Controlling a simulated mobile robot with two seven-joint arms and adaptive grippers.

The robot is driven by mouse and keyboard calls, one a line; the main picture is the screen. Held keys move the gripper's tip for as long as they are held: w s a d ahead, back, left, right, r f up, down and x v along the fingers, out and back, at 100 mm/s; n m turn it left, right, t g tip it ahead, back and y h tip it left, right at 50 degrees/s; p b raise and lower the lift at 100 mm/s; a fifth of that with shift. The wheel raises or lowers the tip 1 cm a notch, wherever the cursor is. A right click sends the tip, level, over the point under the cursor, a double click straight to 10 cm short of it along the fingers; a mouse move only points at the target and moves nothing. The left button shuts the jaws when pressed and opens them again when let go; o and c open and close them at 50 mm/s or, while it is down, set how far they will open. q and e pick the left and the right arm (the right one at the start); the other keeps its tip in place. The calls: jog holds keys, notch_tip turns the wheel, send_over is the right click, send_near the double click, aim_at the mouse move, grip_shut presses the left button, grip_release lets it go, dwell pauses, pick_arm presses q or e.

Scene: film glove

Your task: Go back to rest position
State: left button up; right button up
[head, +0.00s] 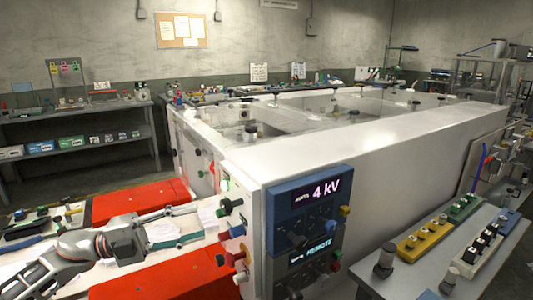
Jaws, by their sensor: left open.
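My left gripper (198,222) reaches in from the lower left, its two fingers spread apart and pointing right. It is over a pale work surface between two red blocks, near the front end of a large white box-like enclosure (374,141). White crumpled material (162,231) shows between the fingers; I cannot tell whether they touch it. No object is clearly gripped. My right gripper is not in view.
A dark blue panel (307,218) on the enclosure's end reads "4 kV". Red blocks (140,200) (170,276) lie on both sides of my left gripper. Knobs (236,231) stick out just to its right. A grey side bench (425,268) holds coloured connector blocks at the right.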

pick_arm(q)
jog(key=s+d+f+n+t+y, duration=0.15)
jog(key=f+n+t+y, duration=0.35)
jog(key=f+n, duration=0.55)
jog(key=s+f+n+t+y, duration=0.3)
jog(key=f+n+t+y, duration=0.25)
jog(key=f+n, duration=0.5)
jog(key=s+a+f+n+g+y, duration=0.1)
jog(key=s+f+n+g+y, duration=0.4)
jog(key=s+f, duration=1.4)
notch_tip(320, 180, down, 2)
jog(key=shift+a+f+n+g+y, duration=0.25)
jog(key=shift+a+n+g+y, duration=0.1)
jog(key=shift+a+n, duration=0.05)
jog(key=shift+c, duration=0.4)
